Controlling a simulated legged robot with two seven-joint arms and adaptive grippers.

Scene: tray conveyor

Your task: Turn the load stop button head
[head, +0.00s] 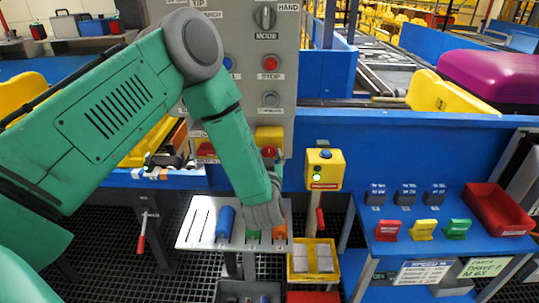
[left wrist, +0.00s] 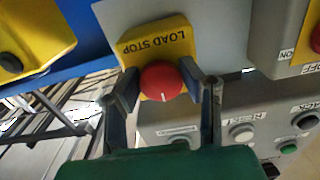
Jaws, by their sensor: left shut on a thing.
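The load stop button head is round and red (left wrist: 161,80), with a short white mark near its lower edge. It sits on a yellow plate (left wrist: 155,45) whose LOAD STOP lettering appears upside down in the left wrist view. My left gripper (left wrist: 160,72) has one finger on each side of the head and is shut on it. In the head view, the red head (head: 269,152) shows below its yellow plate (head: 270,134), beside my left forearm. There the fingers are mostly hidden by my wrist. My right gripper is not in view.
A grey control panel (head: 284,55) with several buttons rises above the head. A slotted pale tray (head: 195,235) lies below my wrist. A red bin (head: 498,210) stands far right.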

